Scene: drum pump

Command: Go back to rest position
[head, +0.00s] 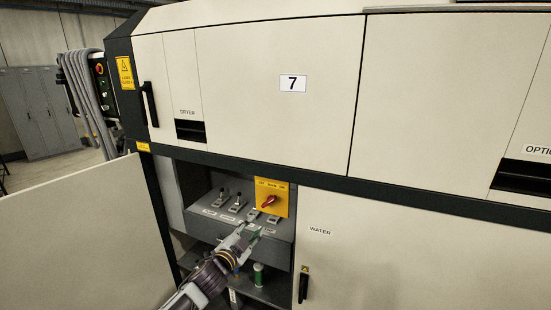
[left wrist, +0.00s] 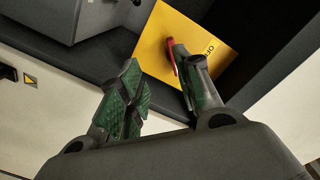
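My left gripper (head: 250,236) is in front of the open compartment of the large cream machine, just below the yellow panel (head: 283,198) with its red rotary handle (head: 268,201). In the left wrist view my left gripper (left wrist: 160,88) has its two green-padded fingers spread, with nothing between them. The yellow panel (left wrist: 190,38) shows behind the fingers, tilted. The red handle (left wrist: 171,56) shows by the tip of the right-hand finger, which hides part of it; I cannot tell whether they touch. My right gripper is in neither view.
A grey shelf (head: 216,218) with several black-knobbed levers sits left of the yellow panel. An open cream door (head: 85,235) stands to the left; the closed WATER door (head: 400,255) is to the right. A green-and-white can (head: 257,274) stands below the shelf.

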